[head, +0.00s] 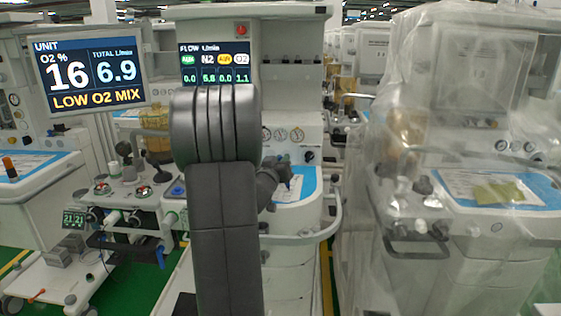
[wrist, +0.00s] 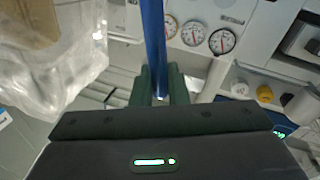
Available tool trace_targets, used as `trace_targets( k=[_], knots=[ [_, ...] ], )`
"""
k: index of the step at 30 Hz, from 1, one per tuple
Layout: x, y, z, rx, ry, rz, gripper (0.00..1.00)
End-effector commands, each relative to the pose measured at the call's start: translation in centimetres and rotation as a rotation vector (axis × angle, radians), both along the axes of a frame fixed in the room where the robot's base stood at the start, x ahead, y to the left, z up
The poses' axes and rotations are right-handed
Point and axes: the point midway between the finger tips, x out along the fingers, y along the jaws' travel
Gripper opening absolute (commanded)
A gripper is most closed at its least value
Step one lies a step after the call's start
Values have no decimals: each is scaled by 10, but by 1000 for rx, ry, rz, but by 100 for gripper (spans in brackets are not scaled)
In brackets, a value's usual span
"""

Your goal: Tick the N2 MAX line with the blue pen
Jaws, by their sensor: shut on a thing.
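My gripper (wrist: 160,92) is shut on the blue pen (wrist: 153,40), which runs up between its two dark fingers in the wrist view. In the head view my gripper (head: 278,170) is over the blue-edged worktop of the middle cart, partly hidden by my own arm. A white sheet (head: 292,191) lies on that worktop below it. The N2 MAX line cannot be read at this size, and I cannot tell whether the pen touches the sheet. The flow display (head: 214,66) shows N2 at 5.8.
The unit display (head: 90,75) at left reads O2 16 and LOW O2 MIX. Round gauges (wrist: 192,34) sit on the cart's front panel. A plastic-wrapped cart (head: 460,170) stands close on the right. A rail (head: 337,205) curves around the worktop's right side.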

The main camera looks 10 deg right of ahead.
Motion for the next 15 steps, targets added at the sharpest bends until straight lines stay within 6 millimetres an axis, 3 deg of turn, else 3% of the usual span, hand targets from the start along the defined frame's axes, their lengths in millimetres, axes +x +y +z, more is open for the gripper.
trace_targets(
  k=[15],
  knots=[
    [-2,-4,-1,1,2,0,0]
  ],
)
